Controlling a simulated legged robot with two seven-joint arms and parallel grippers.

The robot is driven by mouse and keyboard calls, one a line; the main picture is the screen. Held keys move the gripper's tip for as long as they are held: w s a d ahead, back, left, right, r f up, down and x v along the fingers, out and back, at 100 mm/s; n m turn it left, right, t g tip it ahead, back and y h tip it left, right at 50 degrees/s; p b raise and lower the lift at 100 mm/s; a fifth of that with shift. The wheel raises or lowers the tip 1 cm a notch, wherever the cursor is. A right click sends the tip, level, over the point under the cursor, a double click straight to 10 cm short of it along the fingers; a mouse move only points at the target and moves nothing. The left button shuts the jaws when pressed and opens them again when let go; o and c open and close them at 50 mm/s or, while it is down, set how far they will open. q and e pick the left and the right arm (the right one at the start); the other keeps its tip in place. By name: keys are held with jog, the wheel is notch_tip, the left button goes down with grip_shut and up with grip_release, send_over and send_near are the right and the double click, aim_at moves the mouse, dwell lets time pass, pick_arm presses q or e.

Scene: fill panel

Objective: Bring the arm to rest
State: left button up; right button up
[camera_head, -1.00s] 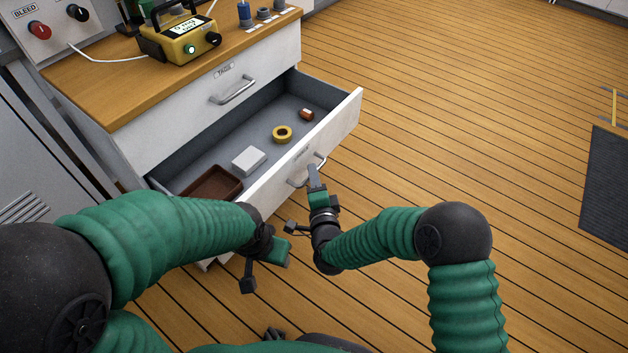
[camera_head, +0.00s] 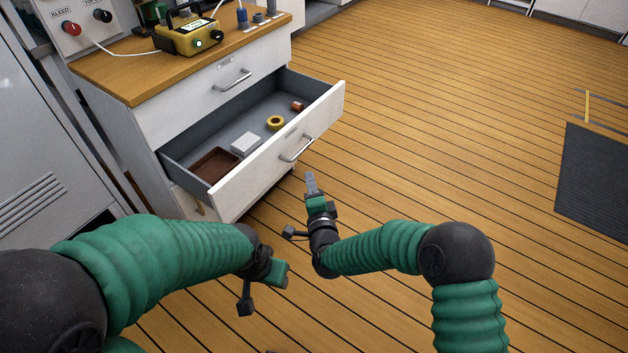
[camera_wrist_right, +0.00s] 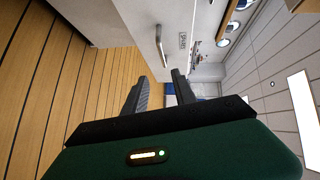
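My right gripper (camera_head: 311,182) points away from me over the wood floor, just in front of the open lower drawer (camera_head: 262,165). It is clear of the drawer's metal handle (camera_head: 296,148). In the right wrist view its two fingers (camera_wrist_right: 158,88) stand apart with nothing between them, and the handle (camera_wrist_right: 160,46) is beyond them. My left gripper (camera_head: 275,272) hangs at the lower middle, left of the right one and apart from the cabinet. Its fingers do not show clearly.
The open drawer holds a brown tray (camera_head: 214,164), a white box (camera_head: 246,142), a yellow ring (camera_head: 275,123) and a small red-brown item (camera_head: 297,106). A yellow device (camera_head: 190,34) stands on the wooden top. Open floor (camera_head: 440,130) lies to the right.

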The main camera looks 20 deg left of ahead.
jog(key=shift+r, duration=0.1)
jog(key=s+d+f+n+g+h, duration=0.1)
jog(key=s+d+n+g+h, duration=0.45)
jog(key=d, duration=0.85)
jog(key=s+d+n+g, duration=0.35)
jog(key=s+d, duration=0.45)
jog(key=d, duration=0.6)
jog(key=s+d+n+g+h, duration=0.2)
jog(key=s+d, duration=0.6)
jog(key=s, duration=0.3)
notch_tip(320, 180, up, 38)
jog(key=s+d+g+p, duration=0.1)
jog(key=s+p, duration=0.1)
jog(key=p, duration=3.7)
jog(key=shift+d, duration=0.2)
